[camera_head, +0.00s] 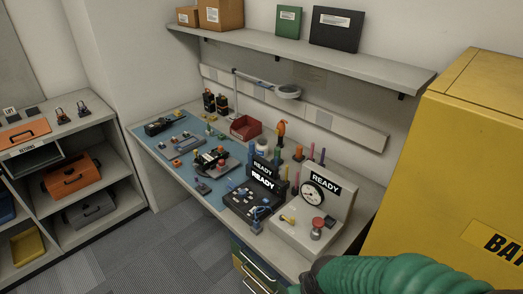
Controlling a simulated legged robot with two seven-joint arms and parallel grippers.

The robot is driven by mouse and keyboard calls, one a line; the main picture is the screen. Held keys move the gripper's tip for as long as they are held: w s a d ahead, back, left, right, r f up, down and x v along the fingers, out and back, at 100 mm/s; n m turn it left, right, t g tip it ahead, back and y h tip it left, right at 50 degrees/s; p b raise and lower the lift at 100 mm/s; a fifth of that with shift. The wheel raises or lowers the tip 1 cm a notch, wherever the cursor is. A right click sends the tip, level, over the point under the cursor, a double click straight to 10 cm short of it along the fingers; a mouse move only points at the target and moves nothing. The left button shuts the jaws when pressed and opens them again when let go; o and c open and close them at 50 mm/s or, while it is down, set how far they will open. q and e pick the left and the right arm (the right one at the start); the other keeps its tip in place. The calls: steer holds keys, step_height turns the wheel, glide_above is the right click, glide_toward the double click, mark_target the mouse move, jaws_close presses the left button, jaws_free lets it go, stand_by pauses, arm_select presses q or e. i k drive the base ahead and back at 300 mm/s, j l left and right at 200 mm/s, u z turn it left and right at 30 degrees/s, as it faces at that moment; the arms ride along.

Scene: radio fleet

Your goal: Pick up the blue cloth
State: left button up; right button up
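I cannot clearly make out a blue cloth in the head view. A flat blue sheet (207,196), which looks like a work mat, covers the left part of the workbench (285,262), with several tools and devices on it. Neither of my grippers shows in the view.
A black device with a READY display (262,180) and a gauge unit (314,193) stand on the bench. A shelf (290,47) overhangs it. A yellow cabinet (455,150) blocks the right. An open shelving unit (112,171) stands left. Carpeted floor (150,255) is clear.

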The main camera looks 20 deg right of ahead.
mark_target(231, 185)
steer(key=z, duration=0.5)
steer(key=i+j+z, duration=0.45)
steer(key=j, duration=0.2)
steer(key=i+j+z, duration=0.2)
steer(key=j, duration=0.15)
steer(key=i+j+z, duration=0.1)
steer(key=j+z, duration=0.15)
steer(key=j, duration=0.15)
steer(key=i+j, duration=0.15)
steer(key=j, duration=0.25)
steer(key=i+j, duration=0.1)
steer(key=j, duration=0.35)
steer(key=i+j, duration=0.15)
steer(key=j, duration=0.25)
steer(key=i+j, duration=0.15)
steer(key=j, duration=0.3)
steer(key=z, duration=0.05)
